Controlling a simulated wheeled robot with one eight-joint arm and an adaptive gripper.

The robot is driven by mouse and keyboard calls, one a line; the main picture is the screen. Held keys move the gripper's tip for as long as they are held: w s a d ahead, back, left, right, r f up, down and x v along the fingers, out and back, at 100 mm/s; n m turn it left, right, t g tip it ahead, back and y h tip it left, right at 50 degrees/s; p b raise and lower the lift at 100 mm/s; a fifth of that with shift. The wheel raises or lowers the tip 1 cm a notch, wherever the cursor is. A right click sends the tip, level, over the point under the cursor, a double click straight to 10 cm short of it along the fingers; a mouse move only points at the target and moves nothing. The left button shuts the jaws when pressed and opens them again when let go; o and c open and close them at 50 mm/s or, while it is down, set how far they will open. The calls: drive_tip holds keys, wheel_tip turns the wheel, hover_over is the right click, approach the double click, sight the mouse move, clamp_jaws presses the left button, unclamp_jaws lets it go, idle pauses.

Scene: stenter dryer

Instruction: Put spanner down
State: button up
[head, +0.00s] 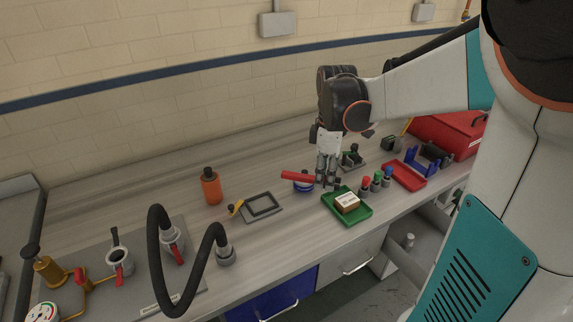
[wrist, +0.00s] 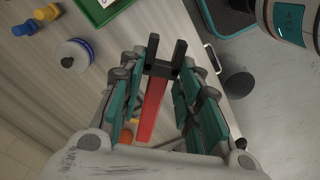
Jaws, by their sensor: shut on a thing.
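The spanner has a red handle (head: 298,176) and a dark forked head. My gripper (head: 328,181) is shut on the spanner, close to its head, above the workbench (head: 165,235). In the head view the handle sticks out to the left of the fingers, over a round white-and-blue item. In the wrist view the red handle (wrist: 153,108) runs between the teal-padded fingers (wrist: 165,85), with the dark fork at the top. The fingers hide part of the head in the head view. I cannot tell the exact gap to the bench.
The round item (head: 303,187) sits close by. A green tray (head: 362,216) with a small box is front right.

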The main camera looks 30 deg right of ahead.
sight(319, 232)
wheel_tip(319, 232, down, 20)
drive_tip(key=b, duration=0.6)
drive_tip(key=shift+w+b, duration=0.15)
drive_tip(key=shift+b, duration=0.2)
drive_tip(key=o, duration=1.2)
drive_tip(key=shift+f, duration=0.1)
wheel_tip(319, 232, up, 12)
drive_tip(key=p, duration=0.4)
drive_tip(key=shift+r, duration=0.2)
